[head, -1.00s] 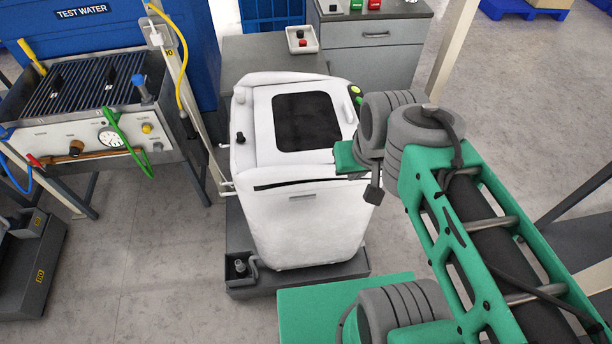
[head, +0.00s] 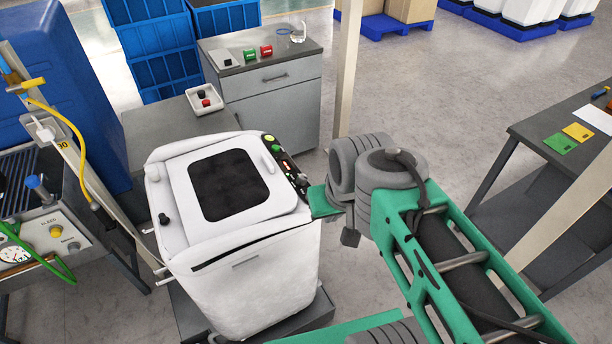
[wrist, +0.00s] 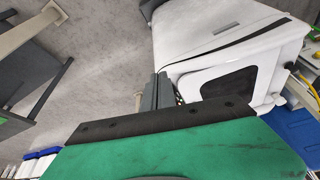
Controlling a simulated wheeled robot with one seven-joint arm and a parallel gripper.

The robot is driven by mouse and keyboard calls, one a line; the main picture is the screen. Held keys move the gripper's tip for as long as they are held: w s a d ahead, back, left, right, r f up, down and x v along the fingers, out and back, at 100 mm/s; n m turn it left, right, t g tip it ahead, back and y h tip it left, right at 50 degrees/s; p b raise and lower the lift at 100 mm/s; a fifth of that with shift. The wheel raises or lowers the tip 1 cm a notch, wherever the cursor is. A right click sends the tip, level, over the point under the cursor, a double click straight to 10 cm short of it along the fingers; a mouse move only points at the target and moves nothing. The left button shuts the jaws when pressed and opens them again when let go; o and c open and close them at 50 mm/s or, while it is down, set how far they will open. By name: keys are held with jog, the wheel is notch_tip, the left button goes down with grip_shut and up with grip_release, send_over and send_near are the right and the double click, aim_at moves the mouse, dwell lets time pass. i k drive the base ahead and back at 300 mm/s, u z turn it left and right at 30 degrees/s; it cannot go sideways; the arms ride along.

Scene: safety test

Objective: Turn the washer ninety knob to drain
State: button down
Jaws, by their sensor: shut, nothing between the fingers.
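The white washer (head: 235,250) has a dark window in its lid and stands left of my arm in the head view. A control strip (head: 287,165) with a yellow-green button and small dark knobs runs along its right top edge. Its markings are too small to read, so I cannot tell which knob is the ninety knob or its setting. The washer also shows at the upper right of the wrist view (wrist: 195,35). My gripper (wrist: 160,78) shows in the wrist view as narrow grey fingers, shut and empty, beside the washer's edge. In the head view its fingers cannot be made out.
A grey cabinet (head: 270,100) and a white tray (head: 204,99) of small parts stand behind the washer. A post (head: 347,70) rises beyond my arm. A dark table (head: 540,130) stands at right. A yellow hose (head: 65,120) hangs at left. Open floor lies behind my arm.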

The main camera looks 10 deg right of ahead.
aim_at(302, 178)
jog(key=u, duration=3.6)
jog(key=k, duration=1.4)
jog(key=z, duration=2)
jog(key=i, duration=0.5)
jog(key=u, duration=0.05)
